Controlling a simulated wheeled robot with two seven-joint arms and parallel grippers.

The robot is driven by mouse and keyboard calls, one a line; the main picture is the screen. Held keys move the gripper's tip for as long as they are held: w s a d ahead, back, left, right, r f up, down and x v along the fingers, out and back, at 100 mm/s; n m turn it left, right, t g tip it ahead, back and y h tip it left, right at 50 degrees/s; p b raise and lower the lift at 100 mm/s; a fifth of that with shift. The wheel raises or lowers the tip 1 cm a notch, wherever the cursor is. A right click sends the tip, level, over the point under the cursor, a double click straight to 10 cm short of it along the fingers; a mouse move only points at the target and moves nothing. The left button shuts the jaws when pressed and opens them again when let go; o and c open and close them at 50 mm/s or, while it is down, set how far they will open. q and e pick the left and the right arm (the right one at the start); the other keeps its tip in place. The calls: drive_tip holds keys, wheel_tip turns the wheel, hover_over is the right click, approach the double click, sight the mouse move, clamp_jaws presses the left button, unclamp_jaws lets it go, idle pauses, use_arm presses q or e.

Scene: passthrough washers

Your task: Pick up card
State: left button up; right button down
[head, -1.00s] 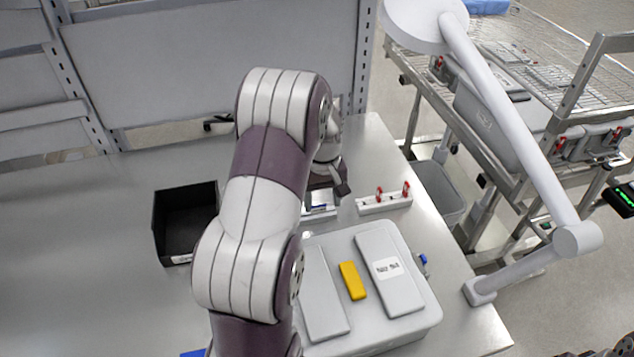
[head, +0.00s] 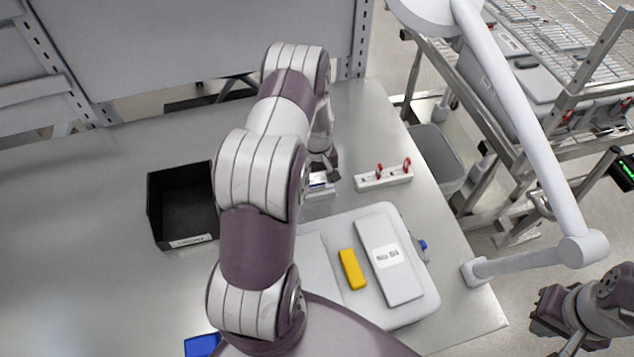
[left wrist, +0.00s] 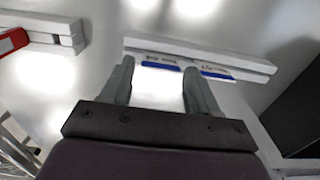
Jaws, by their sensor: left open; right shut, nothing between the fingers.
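Two cards with blue edges and small print stand at a white holder in the left wrist view, a left card (left wrist: 161,66) and a right card (left wrist: 217,75). The white holder (left wrist: 256,66) also shows in the head view (head: 322,193), partly hidden by my arm. My left gripper (left wrist: 159,72) is open, its fingers on either side of the left card, with nothing clearly gripped. In the head view my left gripper (head: 326,176) is over the holder, largely hidden. My right gripper (head: 547,314) is shut and empty at the lower right, off the table.
A black bin (head: 183,207) stands left of my left arm. A white block with red-topped parts (head: 384,179) is right of the holder. A grey case (head: 408,311) with a yellow block (head: 352,269) lies in front. A lamp arm (head: 520,120) crosses the right side.

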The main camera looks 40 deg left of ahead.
use_arm(q)
drive_tip(key=shift+f, duration=0.3)
drive_tip(key=shift+s+d, duration=0.2)
drive_tip(key=c, duration=0.8)
drive_tip(key=shift+w+r, duration=0.1)
